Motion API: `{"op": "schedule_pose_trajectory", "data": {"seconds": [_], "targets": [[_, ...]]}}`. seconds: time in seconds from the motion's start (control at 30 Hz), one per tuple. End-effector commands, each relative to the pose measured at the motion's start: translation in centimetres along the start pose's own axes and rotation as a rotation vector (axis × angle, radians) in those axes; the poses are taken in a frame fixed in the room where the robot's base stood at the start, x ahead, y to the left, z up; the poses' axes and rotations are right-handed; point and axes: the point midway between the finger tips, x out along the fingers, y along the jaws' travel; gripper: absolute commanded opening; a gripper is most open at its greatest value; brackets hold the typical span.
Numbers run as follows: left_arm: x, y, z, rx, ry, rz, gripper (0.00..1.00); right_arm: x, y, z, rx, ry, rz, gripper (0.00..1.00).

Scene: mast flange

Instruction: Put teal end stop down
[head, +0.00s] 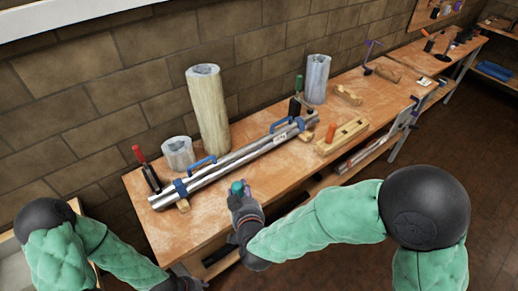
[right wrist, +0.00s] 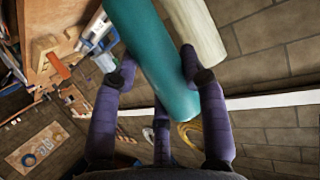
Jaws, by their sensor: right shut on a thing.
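The teal end stop (head: 237,187) is held in my right gripper (head: 241,194), at the front edge of the workbench in the head view. In the right wrist view the end stop is a long teal cylinder (right wrist: 158,58) between the purple fingers (right wrist: 157,80), which are shut on it. The fingers hide parts of its sides. I cannot tell whether it touches the bench. My left gripper (head: 187,284) is low at the bottom edge of the head view, in front of the bench and partly cut off; its fingers are unclear.
On the workbench (head: 215,226), a long metal mast (head: 235,157) lies in blue-handled clamps. Red-handled (head: 150,177) and green-handled (head: 296,104) tools stand near it. Tall (head: 208,110) and short cylinders stand behind. A wooden block (head: 341,136) lies right. The bench's front left is bare.

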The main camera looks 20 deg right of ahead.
Motion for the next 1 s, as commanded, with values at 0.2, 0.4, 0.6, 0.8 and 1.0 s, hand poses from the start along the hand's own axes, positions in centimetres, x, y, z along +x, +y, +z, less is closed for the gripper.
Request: {"op": "schedule_pose_trajectory", "data": {"seconds": [0.2,0.4,0.6,0.8,1.0], "targets": [[0.4,-0.1,0.0,0.0,0.0,0.0,0.4,1.1,-0.9,0.3,-0.001,0.0,-0.001,0.06],[1.3,-0.5,-0.1,0.0,0.0,0.0,0.4,4.1,-3.7,1.0,-0.001,-0.001,-0.001,0.06],[2.0,-0.7,-0.1,0.0,0.0,0.0,0.4,7.2,-6.5,1.6,-0.001,0.0,-0.001,0.06],[3.1,-1.1,-0.1,0.0,0.0,0.0,0.4,10.3,-8.5,3.9,-0.001,-0.002,0.0,0.06],[3.6,-1.3,-0.1,0.0,0.0,0.0,0.4,11.9,-9.7,5.1,0.0,0.0,0.001,0.06]]}}
